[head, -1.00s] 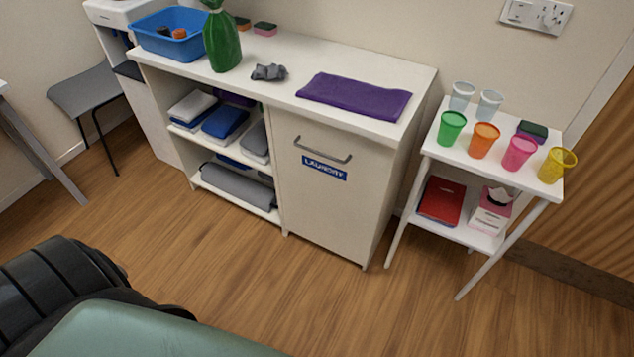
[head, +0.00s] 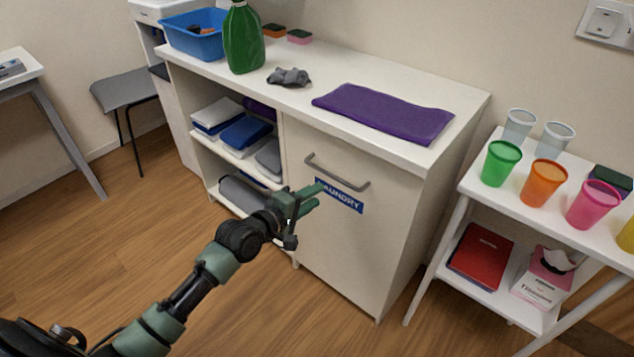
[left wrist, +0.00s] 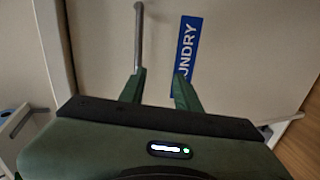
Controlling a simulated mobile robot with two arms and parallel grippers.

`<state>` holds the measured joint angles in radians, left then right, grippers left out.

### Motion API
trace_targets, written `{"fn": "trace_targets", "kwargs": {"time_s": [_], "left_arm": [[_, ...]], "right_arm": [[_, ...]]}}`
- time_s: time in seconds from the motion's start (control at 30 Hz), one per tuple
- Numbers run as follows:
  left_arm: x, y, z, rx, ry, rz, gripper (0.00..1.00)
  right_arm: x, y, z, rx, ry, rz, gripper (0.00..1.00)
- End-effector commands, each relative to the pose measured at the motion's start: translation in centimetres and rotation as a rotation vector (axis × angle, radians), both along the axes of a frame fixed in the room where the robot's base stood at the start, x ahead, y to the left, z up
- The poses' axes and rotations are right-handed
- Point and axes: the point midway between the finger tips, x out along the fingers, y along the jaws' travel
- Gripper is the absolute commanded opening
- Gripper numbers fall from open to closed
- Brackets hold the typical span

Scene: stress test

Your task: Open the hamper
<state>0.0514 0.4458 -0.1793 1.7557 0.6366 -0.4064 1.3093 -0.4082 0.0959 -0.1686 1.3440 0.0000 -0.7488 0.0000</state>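The hamper is the cream front panel (head: 345,235) with a blue LAUNDRY label (head: 348,203), set in the right part of the white cabinet. Its panel is shut. A grey bar handle (head: 337,173) runs across its upper part. My left gripper (head: 308,197) is in front of the panel, just below the handle's left end, and covers the label's left edge. In the left wrist view my left gripper (left wrist: 159,84) has its fingers apart with nothing between them. There the handle (left wrist: 139,38) lines up with the left finger; contact cannot be told. My right gripper is out of view.
A purple towel (head: 383,112), green bottle (head: 243,40) and blue basin (head: 195,38) stand on the cabinet top (head: 300,103). A white side table (head: 474,184) with several cups is close on the right. The floor before the panel is clear.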

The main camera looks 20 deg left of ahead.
Motion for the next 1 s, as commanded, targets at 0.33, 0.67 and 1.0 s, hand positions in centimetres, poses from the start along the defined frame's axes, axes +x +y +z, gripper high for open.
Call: {"fn": "trace_targets", "kwargs": {"time_s": [0.33,0.67,1.0], "left_arm": [[2.8,-1.9,2.5,-0.088,-0.032,-0.015,0.33],[6.9,-3.4,1.5,-0.085,-0.032,-0.014,0.33],[7.3,-3.6,1.4,-0.084,-0.03,-0.014,0.33]], "right_arm": [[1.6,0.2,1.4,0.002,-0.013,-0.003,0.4],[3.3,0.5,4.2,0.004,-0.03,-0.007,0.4],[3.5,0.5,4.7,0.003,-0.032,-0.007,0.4]]}}
